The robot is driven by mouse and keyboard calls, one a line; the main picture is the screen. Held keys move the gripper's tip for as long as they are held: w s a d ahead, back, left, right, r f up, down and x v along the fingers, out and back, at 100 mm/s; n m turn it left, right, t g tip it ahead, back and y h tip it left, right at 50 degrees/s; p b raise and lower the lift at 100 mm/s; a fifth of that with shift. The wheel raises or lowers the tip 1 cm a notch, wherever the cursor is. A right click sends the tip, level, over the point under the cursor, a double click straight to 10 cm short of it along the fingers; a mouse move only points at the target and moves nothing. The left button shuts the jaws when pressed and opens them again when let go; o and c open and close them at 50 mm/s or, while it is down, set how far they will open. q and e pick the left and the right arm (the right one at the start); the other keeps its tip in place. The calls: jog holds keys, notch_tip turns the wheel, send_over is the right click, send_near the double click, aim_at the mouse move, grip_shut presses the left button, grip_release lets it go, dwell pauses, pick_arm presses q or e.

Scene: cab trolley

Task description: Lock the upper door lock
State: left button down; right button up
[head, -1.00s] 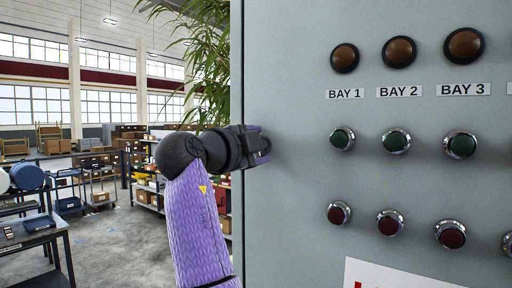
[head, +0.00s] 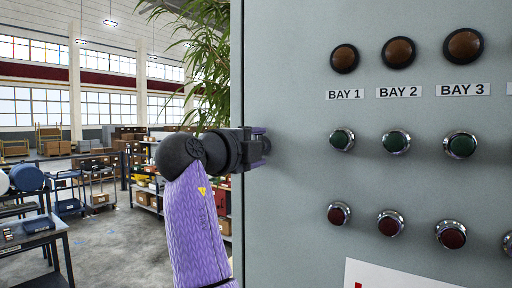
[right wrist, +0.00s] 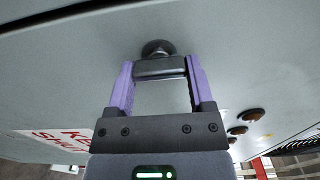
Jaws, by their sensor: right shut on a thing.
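The upper door lock (right wrist: 158,49) is a round dark fitting on the grey cabinet door, with a dark bar-shaped handle (right wrist: 160,68) across it. In the right wrist view my right gripper (right wrist: 160,72) has its purple fingers on both ends of this handle, shut on it. In the head view my right gripper (head: 261,146) is at the left part of the grey cabinet door (head: 290,215), and the lock is hidden there. My left gripper is not in view.
Brown lamps (head: 401,51), green buttons (head: 396,142) and red buttons (head: 390,223) stand out from the door on the right. A leafy plant (head: 205,65) is behind the arm. Open floor (head: 105,245) lies to the left.

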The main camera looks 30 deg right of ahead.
jog(key=o, duration=1.2)
jog(key=shift+o, duration=0.2)
jog(key=shift+a, duration=0.1)
jog(key=b+v, duration=0.4)
jog(key=v, duration=0.5)
jog(key=shift+s+a, duration=0.2)
jog(key=shift+a, duration=0.1)
